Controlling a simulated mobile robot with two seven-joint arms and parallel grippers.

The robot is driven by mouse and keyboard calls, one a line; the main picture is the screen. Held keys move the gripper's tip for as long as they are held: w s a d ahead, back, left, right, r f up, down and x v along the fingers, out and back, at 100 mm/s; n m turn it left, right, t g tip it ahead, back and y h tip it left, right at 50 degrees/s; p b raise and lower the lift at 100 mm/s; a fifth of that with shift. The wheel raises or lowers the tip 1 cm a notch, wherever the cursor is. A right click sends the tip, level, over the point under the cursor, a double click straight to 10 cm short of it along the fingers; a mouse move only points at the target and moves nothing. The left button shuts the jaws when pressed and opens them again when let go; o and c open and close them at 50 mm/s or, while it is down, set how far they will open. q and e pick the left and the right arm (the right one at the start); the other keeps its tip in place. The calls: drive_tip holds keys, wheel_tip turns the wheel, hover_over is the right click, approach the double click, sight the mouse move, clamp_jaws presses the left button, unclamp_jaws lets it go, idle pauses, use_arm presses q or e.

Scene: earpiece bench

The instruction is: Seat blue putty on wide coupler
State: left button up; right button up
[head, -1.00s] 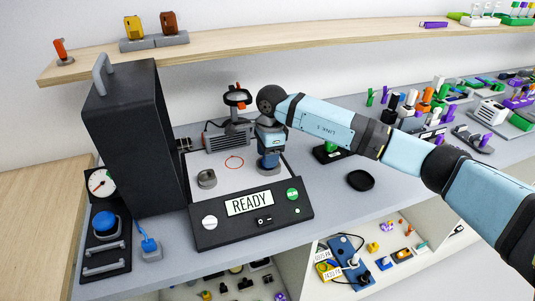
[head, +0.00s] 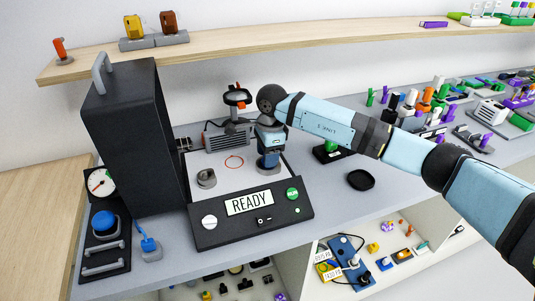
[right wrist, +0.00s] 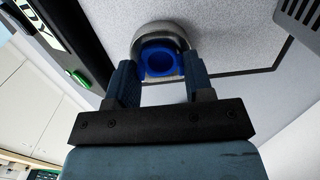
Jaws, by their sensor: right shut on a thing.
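My right gripper (head: 269,163) points down over the light plate of the machine marked READY, at a grey round coupler (head: 268,170) on the plate's right side. In the right wrist view its two fingers (right wrist: 160,75) are shut on the blue putty (right wrist: 160,62), a blue ring-shaped piece. The putty sits within the outline of the grey coupler (right wrist: 160,30); I cannot tell how deep it sits. The gripper hides the putty in the head view. A second grey round coupler (head: 206,178) stands on the plate's left side. My left gripper is not in view.
A tall black housing (head: 128,140) stands left of the plate. Behind the plate are a grey finned block (head: 228,138) and a black-and-orange device (head: 237,97). A black round dish (head: 360,180) lies to the right. Crowded racks fill the far right bench.

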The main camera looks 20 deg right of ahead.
drive_tip(key=shift+f, duration=0.1)
drive_tip(key=o, duration=1)
drive_tip(key=r, duration=0.9)
drive_tip(key=d+r, duration=0.1)
drive_tip(key=r, duration=0.3)
drive_tip(key=shift+r+b, duration=0.4)
